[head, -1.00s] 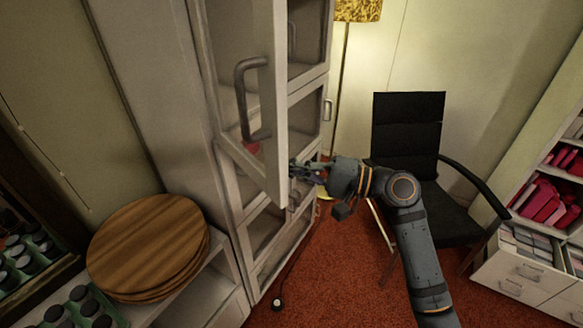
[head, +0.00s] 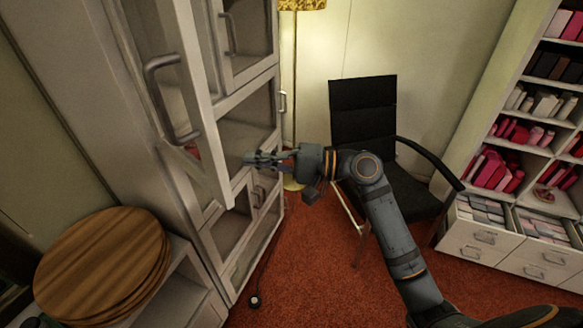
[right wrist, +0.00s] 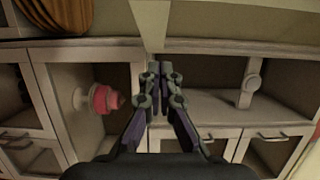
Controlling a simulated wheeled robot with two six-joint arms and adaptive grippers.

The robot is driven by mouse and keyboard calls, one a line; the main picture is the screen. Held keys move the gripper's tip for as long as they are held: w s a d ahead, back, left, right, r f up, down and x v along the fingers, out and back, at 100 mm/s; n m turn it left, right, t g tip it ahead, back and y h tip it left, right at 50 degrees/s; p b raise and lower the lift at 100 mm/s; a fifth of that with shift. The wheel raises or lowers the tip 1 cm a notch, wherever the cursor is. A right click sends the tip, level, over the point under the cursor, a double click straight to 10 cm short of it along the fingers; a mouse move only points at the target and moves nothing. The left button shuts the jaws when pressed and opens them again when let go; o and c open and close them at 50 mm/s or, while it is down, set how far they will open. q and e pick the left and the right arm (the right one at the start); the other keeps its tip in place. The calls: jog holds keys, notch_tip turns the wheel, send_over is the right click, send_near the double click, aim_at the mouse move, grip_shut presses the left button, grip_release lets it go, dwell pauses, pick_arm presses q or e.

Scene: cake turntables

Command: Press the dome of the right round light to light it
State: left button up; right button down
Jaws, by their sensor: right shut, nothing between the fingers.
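I cannot make out a round light with a dome in either view. My right gripper (head: 262,158) is shut and empty, in front of the pale cabinet (head: 236,105) and to the right of its swung-open glass door (head: 205,110). The right gripper's closed fingertips (right wrist: 159,72) are in the middle of the right wrist view. Beyond them that view shows the cabinet compartments turned sideways. A pink cake-like thing (right wrist: 106,98) on a white round base is in the left compartment. A white stand with a round part (right wrist: 251,85) is in the right one. My left gripper is out of view.
Round wooden boards (head: 103,262) are stacked on a low shelf at the left. A black chair (head: 366,125) and a floor lamp (head: 295,60) stand behind my right arm. Shelves with drawers (head: 485,238) are at the right. The red carpet (head: 320,280) in the middle is mostly clear.

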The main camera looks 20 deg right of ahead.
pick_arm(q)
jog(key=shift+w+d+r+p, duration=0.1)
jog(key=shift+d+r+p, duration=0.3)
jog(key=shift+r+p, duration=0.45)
pick_arm(e)
jog(key=s+d, duration=0.5)
jog(key=s, duration=0.1)
jog(key=shift+s, duration=0.35)
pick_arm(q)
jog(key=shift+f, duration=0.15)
pick_arm(e)
jog(key=shift+d, duration=0.15)
